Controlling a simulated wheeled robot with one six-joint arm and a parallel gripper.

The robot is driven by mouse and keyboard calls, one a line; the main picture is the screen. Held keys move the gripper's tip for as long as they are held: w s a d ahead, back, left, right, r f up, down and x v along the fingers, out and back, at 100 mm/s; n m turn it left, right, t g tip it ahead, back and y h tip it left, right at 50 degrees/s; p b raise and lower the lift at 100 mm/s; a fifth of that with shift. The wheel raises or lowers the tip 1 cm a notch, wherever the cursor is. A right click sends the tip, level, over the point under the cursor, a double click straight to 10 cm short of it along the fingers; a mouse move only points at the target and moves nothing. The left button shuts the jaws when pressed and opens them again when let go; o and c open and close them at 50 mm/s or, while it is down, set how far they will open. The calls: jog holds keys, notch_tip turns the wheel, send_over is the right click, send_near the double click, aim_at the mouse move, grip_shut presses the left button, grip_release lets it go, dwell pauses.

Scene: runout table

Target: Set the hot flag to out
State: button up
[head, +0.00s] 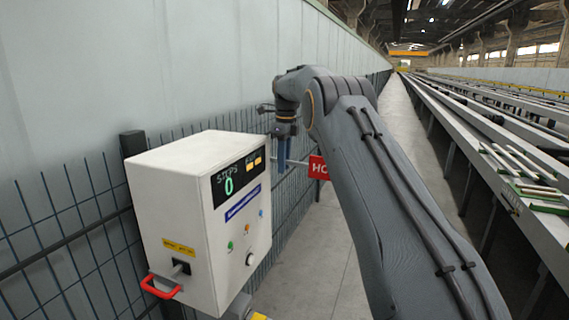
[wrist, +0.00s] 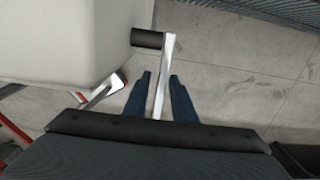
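The hot flag (head: 318,167) is a red plate with white letters, partly hidden behind my arm in the head view. A thin metal bar (head: 298,162) runs level from it towards the control box (head: 170,215). In the wrist view the bar (wrist: 162,80) leaves a dark pivot (wrist: 148,38) on the box's side and passes between my fingers. My gripper (head: 282,158) points down beside the box. In the wrist view my gripper (wrist: 160,76) is open around the bar, with narrow gaps seen on both sides. The red plate cannot be made out there.
The box has a display (head: 236,178) reading 0, small coloured lights, a knob (head: 250,259) and a red handle (head: 160,287). A wire fence (head: 70,220) stands behind it. The long runout table (head: 500,150) is at right. The floor between is clear.

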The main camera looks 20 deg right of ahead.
jog(key=shift+d, duration=0.3)
jog(key=shift+r, duration=0.25)
notch_tip(320, 180, up, 6)
jog(key=shift+d+f+b, duration=0.1)
jog(key=shift+f+b, duration=0.05)
jog(key=shift+b, duration=0.95)
jog(key=shift+s+r, duration=0.15)
jog(key=shift+r, duration=0.55)
